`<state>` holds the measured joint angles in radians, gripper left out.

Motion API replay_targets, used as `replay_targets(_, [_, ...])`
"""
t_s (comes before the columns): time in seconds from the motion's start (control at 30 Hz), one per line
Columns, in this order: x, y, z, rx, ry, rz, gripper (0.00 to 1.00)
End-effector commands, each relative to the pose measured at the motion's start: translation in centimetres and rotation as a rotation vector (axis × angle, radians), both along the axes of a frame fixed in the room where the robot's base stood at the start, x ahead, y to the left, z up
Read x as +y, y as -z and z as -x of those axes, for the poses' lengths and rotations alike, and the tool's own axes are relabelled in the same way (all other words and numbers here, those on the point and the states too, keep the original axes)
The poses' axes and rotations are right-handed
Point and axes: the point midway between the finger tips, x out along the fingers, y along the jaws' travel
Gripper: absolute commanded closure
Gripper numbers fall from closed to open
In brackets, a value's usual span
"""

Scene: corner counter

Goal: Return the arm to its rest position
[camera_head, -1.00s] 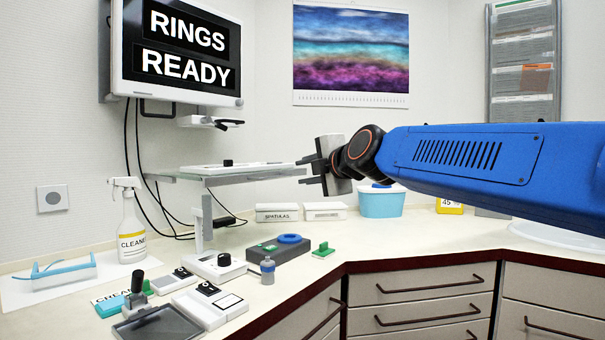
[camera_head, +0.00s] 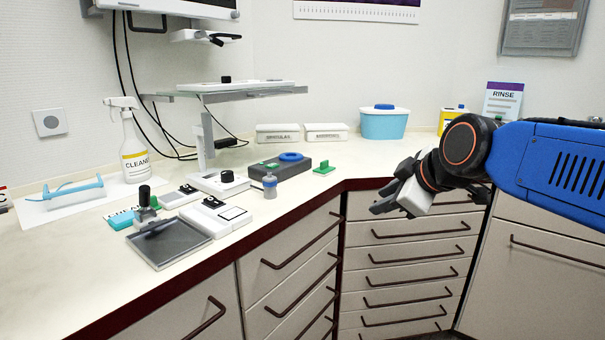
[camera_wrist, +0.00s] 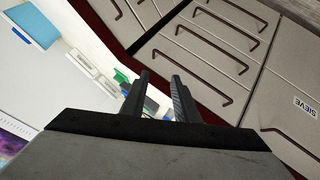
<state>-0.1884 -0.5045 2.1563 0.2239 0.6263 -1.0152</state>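My arm (camera_head: 560,165) comes in from the right in the head view and is bent downward. My gripper (camera_head: 388,196) hangs in front of the drawer fronts, a little below the counter's edge, and points left. In the wrist view my gripper's two fingers (camera_wrist: 161,95) stand apart. I see nothing held between them; only the counter and small things on it show behind.
The corner counter (camera_head: 335,170) carries a grey device with a blue ring (camera_head: 291,157), a green block (camera_head: 324,167), a blue box (camera_head: 384,123) and a cleaner bottle (camera_head: 134,150). Drawers (camera_head: 410,255) with bar handles lie close behind my gripper. A glass shelf (camera_head: 240,90) juts out at the left.

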Motion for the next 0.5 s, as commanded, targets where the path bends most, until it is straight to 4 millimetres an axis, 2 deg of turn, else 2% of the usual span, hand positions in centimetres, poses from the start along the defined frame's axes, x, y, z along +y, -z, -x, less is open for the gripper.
replay_targets(0.1, [-3.0, 4.6, 4.3, 0.135, 0.167, -0.086, 0.72])
replay_targets(0.3, [-7.4, 12.2, 11.8, 0.344, 0.491, -0.224, 0.72])
replay_targets(0.4, [-9.1, 15.6, 15.3, 0.424, 0.651, -0.277, 0.72])
replay_targets(0.5, [-10.4, 18.1, 18.1, 0.479, 0.782, -0.318, 0.72])
